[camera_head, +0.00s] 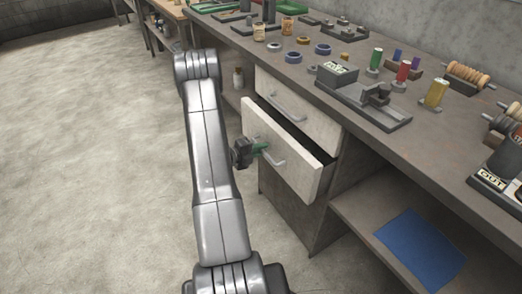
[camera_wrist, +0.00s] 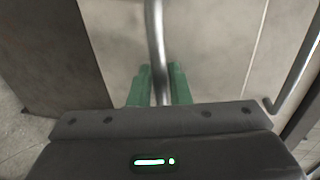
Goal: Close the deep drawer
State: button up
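The deep drawer (camera_head: 300,178) is the lower drawer under the workbench. It is pulled out, with a dark gap showing behind the top of its pale front. Its metal bar handle (camera_head: 277,160) is on the front. My gripper (camera_head: 259,149) is at this handle, reaching in from the left. In the wrist view the handle bar (camera_wrist: 157,45) runs between the green fingertips (camera_wrist: 160,82), which sit close on both sides of it. The fingers look shut on the bar; the contact itself is partly hidden by the gripper body.
The upper drawer (camera_head: 296,117) looks shut, with its own handle (camera_head: 286,107). The workbench top (camera_head: 420,150) carries spools, tape rolls, jars and a black fixture (camera_head: 365,105). A blue sheet (camera_head: 420,250) lies on the lower shelf at right. The floor (camera_head: 90,170) at left is clear.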

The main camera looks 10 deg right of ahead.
aim_at(277, 142)
jog(key=shift+d, duration=0.1)
grip_shut()
jog(key=x, duration=0.3)
jog(key=r+x, duration=0.1)
jog(key=x, duration=0.3)
jog(key=shift+d+r, duration=0.1)
jog(key=shift+r, duration=0.1)
jog(key=shift+w+r, duration=0.1)
jog(key=shift+d, duration=0.1)
grip_release()
jog(key=p+v, duration=0.1)
jog(key=v, duration=1.3)
jog(key=shift+w+d, duration=0.1)
